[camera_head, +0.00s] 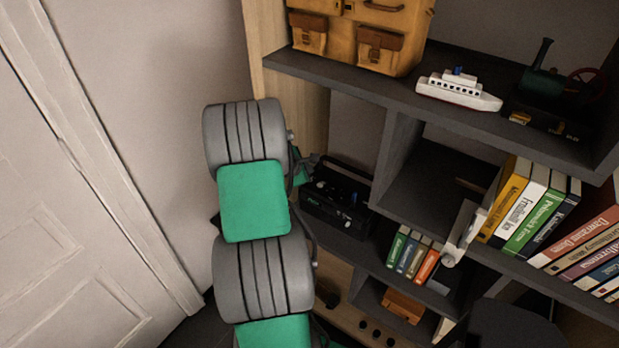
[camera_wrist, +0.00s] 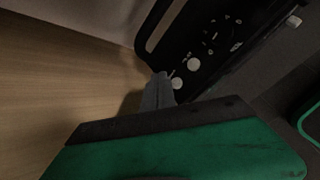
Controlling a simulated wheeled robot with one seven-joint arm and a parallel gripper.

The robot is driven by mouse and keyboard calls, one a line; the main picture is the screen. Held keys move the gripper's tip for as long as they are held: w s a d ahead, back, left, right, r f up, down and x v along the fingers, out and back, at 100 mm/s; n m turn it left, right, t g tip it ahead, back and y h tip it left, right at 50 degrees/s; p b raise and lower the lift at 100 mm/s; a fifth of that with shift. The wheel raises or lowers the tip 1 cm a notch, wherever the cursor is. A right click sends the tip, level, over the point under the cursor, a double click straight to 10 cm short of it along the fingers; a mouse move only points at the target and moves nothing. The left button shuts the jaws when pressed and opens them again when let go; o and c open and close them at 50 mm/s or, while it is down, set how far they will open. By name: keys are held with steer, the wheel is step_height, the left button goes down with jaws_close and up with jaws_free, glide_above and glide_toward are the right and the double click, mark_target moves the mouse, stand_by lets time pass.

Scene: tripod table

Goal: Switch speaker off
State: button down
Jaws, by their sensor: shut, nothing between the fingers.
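The speaker (camera_head: 335,205) is a black box with a carry handle, standing in a shelf compartment in the head view. In the wrist view, the speaker's control panel (camera_wrist: 215,45) fills the top middle, with light round knobs, small markings and the handle (camera_wrist: 152,38) at its left. My gripper (camera_wrist: 158,80) is shut and empty, its fingertips at the panel's lower left edge, close beside the lowest knob (camera_wrist: 177,83). I cannot tell whether they touch it. In the head view my gripper (camera_head: 312,160) is at the speaker's upper left, partly hidden by my arm.
A wooden side panel (camera_wrist: 60,70) lies close at the left of my gripper. Above is a dark shelf (camera_head: 390,88) with a yellow bag (camera_head: 370,30) and a toy ship (camera_head: 460,90). Small books (camera_head: 412,255) stand to the right. A white door (camera_head: 70,200) is at the left.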

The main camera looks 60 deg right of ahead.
steer(key=shift+r+p, duration=1.1)
steer(key=shift+r, duration=0.9)
